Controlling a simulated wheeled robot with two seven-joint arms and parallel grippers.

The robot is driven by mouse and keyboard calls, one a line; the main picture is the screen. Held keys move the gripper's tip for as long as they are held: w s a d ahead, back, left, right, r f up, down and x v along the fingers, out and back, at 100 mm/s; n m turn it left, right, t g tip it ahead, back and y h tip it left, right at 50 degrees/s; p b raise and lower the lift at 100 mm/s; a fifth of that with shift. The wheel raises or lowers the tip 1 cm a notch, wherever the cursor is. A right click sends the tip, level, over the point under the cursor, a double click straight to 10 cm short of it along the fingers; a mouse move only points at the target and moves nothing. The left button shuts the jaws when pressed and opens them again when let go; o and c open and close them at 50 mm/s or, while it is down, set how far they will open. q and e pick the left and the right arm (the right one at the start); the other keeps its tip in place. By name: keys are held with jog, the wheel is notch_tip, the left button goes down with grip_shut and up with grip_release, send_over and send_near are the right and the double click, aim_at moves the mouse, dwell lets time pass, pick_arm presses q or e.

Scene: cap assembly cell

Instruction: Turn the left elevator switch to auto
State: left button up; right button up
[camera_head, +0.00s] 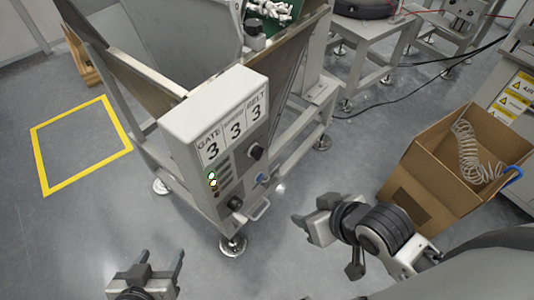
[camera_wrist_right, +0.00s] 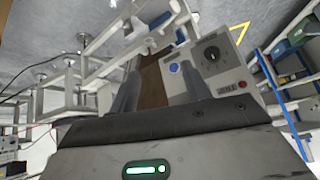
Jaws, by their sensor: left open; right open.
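A light grey control box (camera_head: 215,120) stands on a metal frame in the head view, with a "GATE 3", "BELT 3" label and a third label between them too small to read. I cannot read the knobs' settings. My left gripper (camera_head: 160,268) is open and empty, low and left of the box. My right gripper (camera_head: 311,219) is open and empty, right of the box, apart from it.
In the right wrist view, a grey panel (camera_wrist_right: 238,68) has a black dial (camera_wrist_right: 212,53) and blue button (camera_wrist_right: 174,68). A cardboard box (camera_head: 410,190) with a coiled hose (camera_head: 472,150) stands right. Yellow tape (camera_head: 88,178) marks the left floor.

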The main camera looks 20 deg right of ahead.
jog(key=w+t+y, duration=0.1)
jog(key=m+t+y, duration=0.4)
jog(key=t+y, duration=0.3)
send_near(263, 153)
jog(key=x, duration=0.9)
jog(key=shift+s, duration=0.1)
jog(key=shift+f, duration=0.1)
jog(key=c, duration=1)
